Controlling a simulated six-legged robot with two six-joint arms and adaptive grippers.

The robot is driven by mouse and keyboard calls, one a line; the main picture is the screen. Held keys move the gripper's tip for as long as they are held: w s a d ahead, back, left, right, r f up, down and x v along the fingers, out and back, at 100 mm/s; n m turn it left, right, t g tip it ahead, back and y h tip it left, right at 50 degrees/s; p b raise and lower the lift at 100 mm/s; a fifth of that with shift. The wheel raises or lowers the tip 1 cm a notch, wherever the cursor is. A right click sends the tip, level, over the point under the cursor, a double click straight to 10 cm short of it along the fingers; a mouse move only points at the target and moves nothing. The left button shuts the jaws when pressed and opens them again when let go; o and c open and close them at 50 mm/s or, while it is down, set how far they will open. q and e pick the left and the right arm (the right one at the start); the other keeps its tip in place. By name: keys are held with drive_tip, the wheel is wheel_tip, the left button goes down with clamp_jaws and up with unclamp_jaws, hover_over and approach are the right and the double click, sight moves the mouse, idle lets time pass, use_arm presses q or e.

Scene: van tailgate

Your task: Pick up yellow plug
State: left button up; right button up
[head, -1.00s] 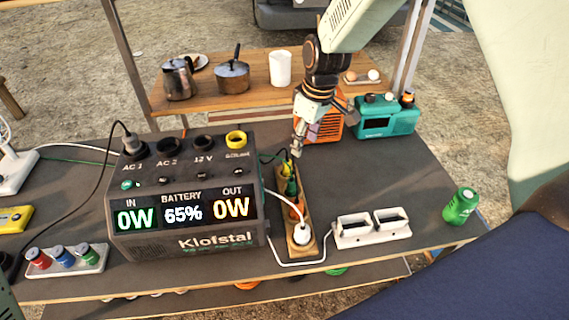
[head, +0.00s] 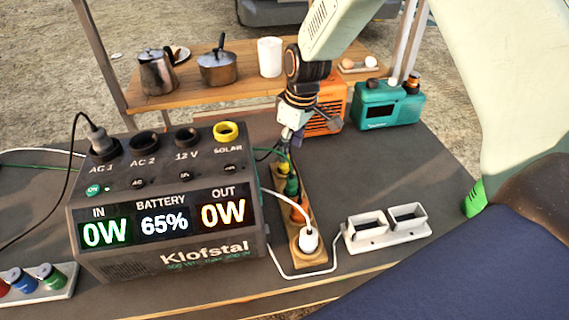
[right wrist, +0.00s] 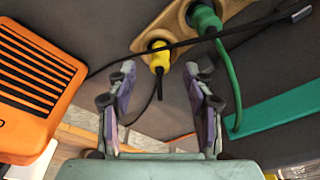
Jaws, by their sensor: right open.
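The yellow plug (right wrist: 159,58) sits in the end socket of a wooden power strip (right wrist: 148,37), with a dark cord trailing from it. In the head view, the plug (head: 283,168) is small at the strip's far end (head: 316,266), partly covered by my right gripper (head: 288,146). In the right wrist view, my right gripper (right wrist: 163,75) is open. Its fingers lie on either side of the plug's line, with the plug just past the fingertips and not clasped. My left gripper is not in view.
A green plug (right wrist: 206,18) sits beside the yellow one. An orange heater-like box (head: 329,105) and a teal radio (head: 387,104) stand behind. The Klofstal power station (head: 165,220) is left of the strip; a white double holder (head: 387,230) is right of it. Cords cross nearby.

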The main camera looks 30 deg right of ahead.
drive_tip(key=f, duration=0.1)
drive_tip(key=w+f, duration=0.1)
drive_tip(key=f, duration=0.1)
drive_tip(key=a+f+b, duration=0.1)
drive_tip(key=f, duration=0.1)
drive_tip(key=shift+w, duration=0.3)
drive_tip(key=shift+s+d+r, duration=0.1)
drive_tip(key=shift+s+d, duration=0.05)
drive_tip(key=c, duration=1)
clamp_jaws()
